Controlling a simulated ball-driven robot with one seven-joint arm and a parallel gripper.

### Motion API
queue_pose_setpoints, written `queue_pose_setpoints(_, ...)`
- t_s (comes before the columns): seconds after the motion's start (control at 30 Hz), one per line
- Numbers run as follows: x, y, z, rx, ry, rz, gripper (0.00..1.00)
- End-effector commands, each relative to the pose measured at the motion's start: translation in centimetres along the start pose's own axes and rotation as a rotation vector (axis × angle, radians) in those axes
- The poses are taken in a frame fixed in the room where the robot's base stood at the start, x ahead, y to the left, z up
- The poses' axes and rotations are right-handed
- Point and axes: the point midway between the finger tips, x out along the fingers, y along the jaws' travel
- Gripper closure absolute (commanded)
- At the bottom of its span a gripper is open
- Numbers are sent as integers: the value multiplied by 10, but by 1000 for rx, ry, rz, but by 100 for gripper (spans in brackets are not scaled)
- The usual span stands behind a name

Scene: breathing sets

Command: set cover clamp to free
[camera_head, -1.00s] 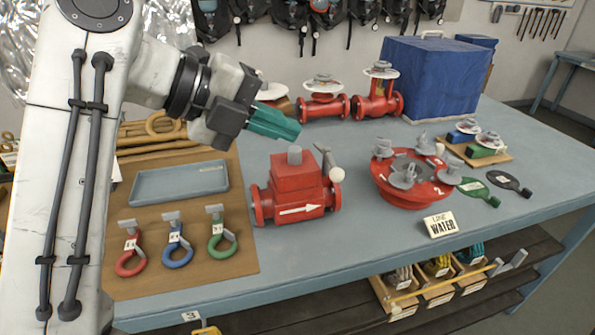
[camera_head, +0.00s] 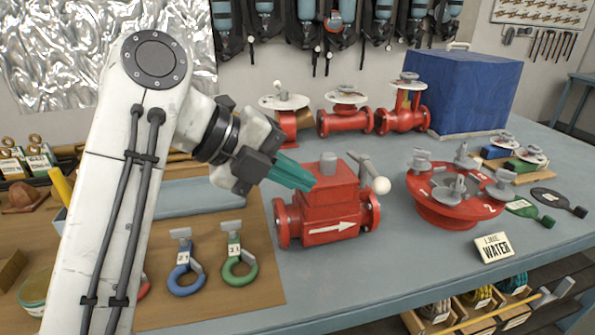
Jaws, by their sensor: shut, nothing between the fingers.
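A red valve body (camera_head: 318,214) with a white arrow stands near the table's front edge, with a grey post (camera_head: 328,162) on top. A grey lever with a white ball knob (camera_head: 381,186) slants down on its right side. To the right is a red round flange (camera_head: 442,211) with several grey wing-nut clamps around its cover, numbers 1 and 2 showing. I cannot tell which part is the cover clamp. My gripper (camera_head: 310,183) has teal fingers, shut and empty. Its tip shows at the valve body's upper left; I cannot tell whether it touches.
A board with blue and green tagged rings (camera_head: 238,268) and a blue-grey tray (camera_head: 200,196) lies left, partly behind my arm. Red valves (camera_head: 346,118) and a blue covered box (camera_head: 455,88) stand behind.

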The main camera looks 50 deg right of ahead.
Motion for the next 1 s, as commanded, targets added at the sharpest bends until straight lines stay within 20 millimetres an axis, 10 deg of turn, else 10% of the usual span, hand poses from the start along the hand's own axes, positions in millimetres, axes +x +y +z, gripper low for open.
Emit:
queue_pose_setpoints(0.37,74,-2,-1,2,2,-4,100)
queue_pose_setpoints(1.0,98,-30,0,0,0,-1,100)
